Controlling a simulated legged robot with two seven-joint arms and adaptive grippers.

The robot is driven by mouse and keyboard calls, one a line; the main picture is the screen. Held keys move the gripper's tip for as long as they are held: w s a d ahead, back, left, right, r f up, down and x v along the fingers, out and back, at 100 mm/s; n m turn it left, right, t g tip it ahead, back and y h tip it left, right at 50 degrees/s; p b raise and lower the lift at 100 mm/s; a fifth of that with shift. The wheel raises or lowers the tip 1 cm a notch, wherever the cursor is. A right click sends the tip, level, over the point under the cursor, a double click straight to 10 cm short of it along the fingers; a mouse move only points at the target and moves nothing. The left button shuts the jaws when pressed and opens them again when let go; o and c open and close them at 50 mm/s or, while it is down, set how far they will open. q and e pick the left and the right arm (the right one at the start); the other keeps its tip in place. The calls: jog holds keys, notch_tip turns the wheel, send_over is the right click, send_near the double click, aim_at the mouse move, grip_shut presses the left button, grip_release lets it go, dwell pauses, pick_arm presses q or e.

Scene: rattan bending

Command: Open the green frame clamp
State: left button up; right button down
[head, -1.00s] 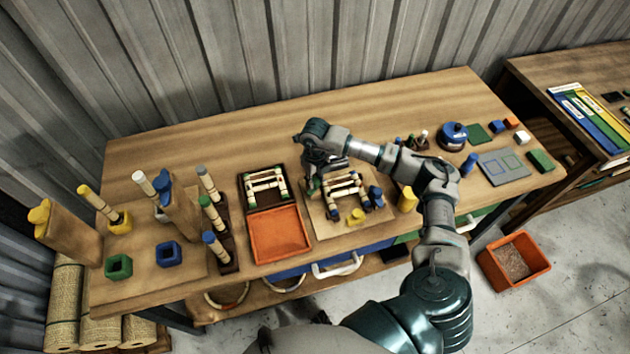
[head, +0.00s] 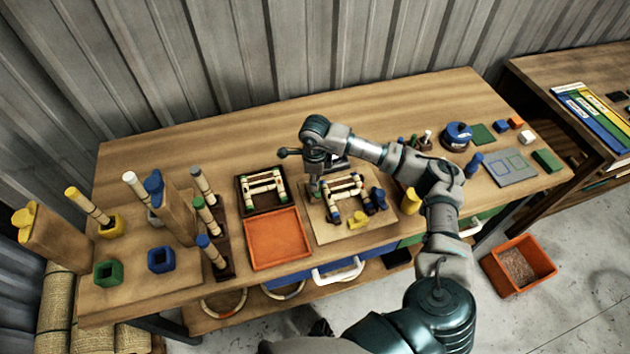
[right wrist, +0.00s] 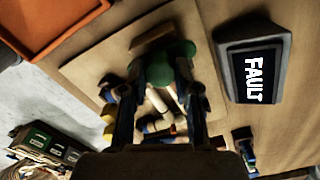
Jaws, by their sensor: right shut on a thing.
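My right gripper (head: 316,190) reaches down at the left back corner of the small rattan frame (head: 335,200) on a wooden board (head: 383,222). In the right wrist view its two fingers are shut on the green frame clamp (right wrist: 168,68), whose rounded green top shows between and beyond the fingertips. The fingers hide part of the clamp, so I cannot tell whether it is open or closed. A yellow clamp (head: 357,220) stands at the front of the board, and a blue clamp (head: 378,198) stands at its right. My left gripper is not in view.
An orange tray (head: 276,258) and a dark tray with rattan pieces (head: 245,205) lie left of the board. A screen reading FAULT (right wrist: 258,68) stands close by the gripper. Wooden posts (head: 58,240) and rattan sticks stand at the left.

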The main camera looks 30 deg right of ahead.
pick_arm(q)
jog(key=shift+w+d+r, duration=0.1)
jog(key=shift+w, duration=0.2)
pick_arm(e)
jog(key=shift+w, duration=0.15)
jog(key=shift+r+n, duration=0.1)
jog(key=shift+n, duration=0.2)
jog(key=c, duration=0.9)
grip_release()
jog(key=shift+o, duration=0.3)
jog(key=shift+w, duration=0.1)
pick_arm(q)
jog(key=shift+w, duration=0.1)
pick_arm(e)
notch_tip(320, 180, up, 12)
jog(key=shift+f, duration=0.25)
